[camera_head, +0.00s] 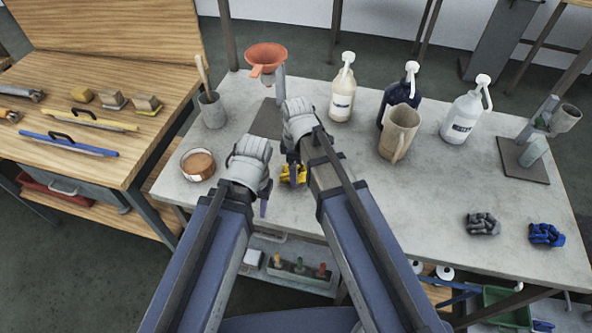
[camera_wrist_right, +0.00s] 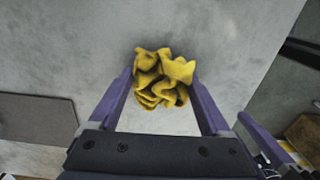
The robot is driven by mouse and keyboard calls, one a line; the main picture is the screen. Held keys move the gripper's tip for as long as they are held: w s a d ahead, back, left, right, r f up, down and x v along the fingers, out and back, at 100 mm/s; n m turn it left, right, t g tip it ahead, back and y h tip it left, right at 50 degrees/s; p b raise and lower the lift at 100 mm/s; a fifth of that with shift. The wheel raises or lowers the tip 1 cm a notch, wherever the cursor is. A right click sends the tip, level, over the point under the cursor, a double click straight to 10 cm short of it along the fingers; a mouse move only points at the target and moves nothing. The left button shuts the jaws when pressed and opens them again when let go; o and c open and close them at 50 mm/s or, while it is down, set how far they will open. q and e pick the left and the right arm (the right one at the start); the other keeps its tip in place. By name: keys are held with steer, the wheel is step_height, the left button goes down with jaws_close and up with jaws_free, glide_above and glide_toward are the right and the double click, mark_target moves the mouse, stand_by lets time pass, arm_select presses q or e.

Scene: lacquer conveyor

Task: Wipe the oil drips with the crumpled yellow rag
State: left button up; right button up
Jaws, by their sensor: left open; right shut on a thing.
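The crumpled yellow rag (camera_head: 293,174) shows partly between my two arms over the grey table in the head view. In the right wrist view the rag (camera_wrist_right: 160,92) sits between the purple fingers of my right gripper (camera_wrist_right: 162,77), which is shut on it. I cannot tell whether the rag touches the tabletop. My left gripper (camera_head: 264,207) is open and empty, just left of the rag near the table's front edge; its wrist hides most of it. I can make out no oil drips; my arms hide part of the table.
Left of my arms stand a brown-filled bowl (camera_head: 197,164) and a grey pot (camera_head: 212,110). Behind are an orange funnel (camera_head: 267,58), pump bottles (camera_head: 342,92) and a beige jug (camera_head: 399,133). Grey (camera_head: 482,224) and blue (camera_head: 546,234) rags lie at right. The table's centre right is clear.

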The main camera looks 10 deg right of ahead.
arm_select(q)
steer(key=shift+r+p, duration=2.1)
steer(key=shift+r, duration=0.4)
arm_select(e)
steer(key=shift+r, duration=2.45)
steer(key=shift+r, duration=0.1)
step_height(320, 180, up, 3)
steer(key=p, duration=0.3)
arm_select(q)
step_height(320, 180, up, 3)
